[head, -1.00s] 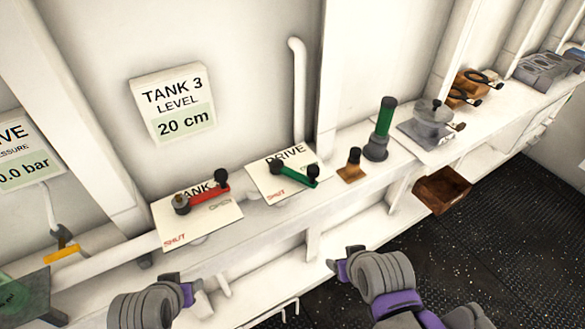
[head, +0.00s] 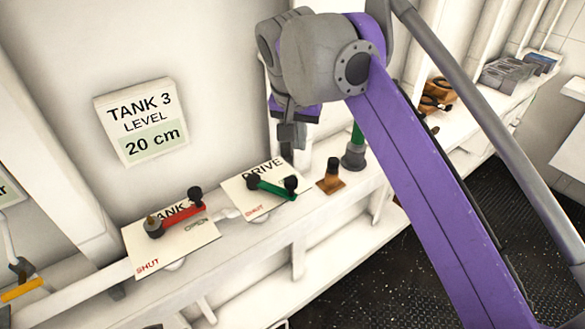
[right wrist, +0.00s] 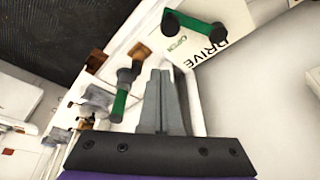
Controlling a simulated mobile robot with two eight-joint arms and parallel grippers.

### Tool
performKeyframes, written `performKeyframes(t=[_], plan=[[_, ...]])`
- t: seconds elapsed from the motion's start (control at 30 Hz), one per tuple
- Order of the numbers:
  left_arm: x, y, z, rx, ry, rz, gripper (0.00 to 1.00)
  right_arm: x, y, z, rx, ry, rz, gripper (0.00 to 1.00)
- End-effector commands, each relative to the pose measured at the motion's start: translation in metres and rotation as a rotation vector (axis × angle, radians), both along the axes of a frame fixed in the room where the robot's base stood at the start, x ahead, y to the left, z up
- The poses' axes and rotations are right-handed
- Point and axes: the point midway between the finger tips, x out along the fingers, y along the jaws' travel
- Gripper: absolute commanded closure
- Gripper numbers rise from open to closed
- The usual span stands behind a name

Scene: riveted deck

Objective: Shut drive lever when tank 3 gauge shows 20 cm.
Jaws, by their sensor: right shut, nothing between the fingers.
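The tank 3 gauge (head: 142,122) on the wall reads 20 cm. The drive lever (head: 272,189) is a green bar with black knobs on a white plate (head: 240,203) marked DRIVE. Its bar points right, away from the red SHUT word at the plate's lower left. In the right wrist view the drive lever (right wrist: 195,25) shows at the top, with a green OPEN word beside one knob. My right gripper (head: 291,148) is shut and empty, above and behind the lever, apart from it. Its fingers (right wrist: 165,75) are together in the wrist view. My left gripper is out of view.
A red lever (head: 182,214) on the TANK plate (head: 150,255) stands left of the drive lever. A brown block with a black knob (head: 331,178) and a green-handled post (head: 354,155) stand to the right. My right arm hides part of the shelf.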

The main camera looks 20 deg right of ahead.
Motion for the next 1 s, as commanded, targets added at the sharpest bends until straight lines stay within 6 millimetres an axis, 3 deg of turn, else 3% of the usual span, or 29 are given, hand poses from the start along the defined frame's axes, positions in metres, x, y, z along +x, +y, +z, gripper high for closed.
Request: performKeyframes(t=[0.13,0.27,0.47,0.8,1.0], plan=[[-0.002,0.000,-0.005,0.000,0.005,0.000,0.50,0.008,0.004,0.015,-0.005,0.011,-0.061,1.00],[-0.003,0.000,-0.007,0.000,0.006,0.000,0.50,0.011,0.004,0.015,-0.007,0.012,-0.079,1.00],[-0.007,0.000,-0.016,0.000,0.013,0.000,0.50,0.018,-0.002,-0.013,-0.007,0.013,-0.080,1.00],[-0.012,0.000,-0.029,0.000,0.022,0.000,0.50,0.038,-0.015,-0.081,-0.007,0.012,-0.079,1.00],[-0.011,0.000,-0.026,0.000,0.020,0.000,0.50,0.012,0.003,-0.076,-0.007,0.011,-0.074,1.00]])
